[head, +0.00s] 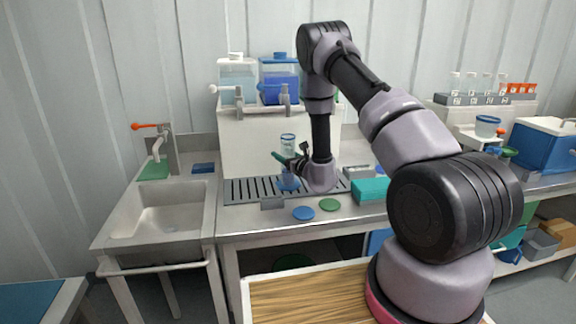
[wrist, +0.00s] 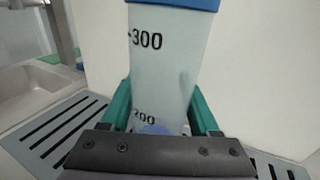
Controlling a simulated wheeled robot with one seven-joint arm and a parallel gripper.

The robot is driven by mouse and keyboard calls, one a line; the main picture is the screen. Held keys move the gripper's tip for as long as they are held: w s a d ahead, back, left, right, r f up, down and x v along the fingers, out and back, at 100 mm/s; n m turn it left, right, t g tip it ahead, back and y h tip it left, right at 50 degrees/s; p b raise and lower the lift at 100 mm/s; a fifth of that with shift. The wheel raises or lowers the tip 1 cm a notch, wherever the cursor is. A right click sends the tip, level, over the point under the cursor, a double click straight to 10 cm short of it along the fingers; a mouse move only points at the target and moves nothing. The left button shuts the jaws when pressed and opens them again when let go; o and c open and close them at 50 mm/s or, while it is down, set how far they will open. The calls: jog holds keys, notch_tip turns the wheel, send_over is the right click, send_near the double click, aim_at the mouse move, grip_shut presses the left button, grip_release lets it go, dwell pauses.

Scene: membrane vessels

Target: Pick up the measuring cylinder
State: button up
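The measuring cylinder (head: 288,141) is a clear upright vessel with a blue ring near its top and a blue foot, at the slotted drain tray. In the wrist view the cylinder (wrist: 160,70) fills the middle, with black marks such as 300 and a blue band at the top. My gripper (head: 284,158) reaches it from the right at mid-height. In the wrist view the green fingers of my gripper (wrist: 162,115) lie on either side of the cylinder. Their tips are hidden behind it, so whether they press on its wall cannot be told.
A blue disc (head: 303,213), a green disc (head: 329,204) and a teal box (head: 371,189) lie nearby. A sink (head: 165,212) is at left.

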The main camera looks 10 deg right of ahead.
grip_shut()
jog(key=shift+r, duration=0.1)
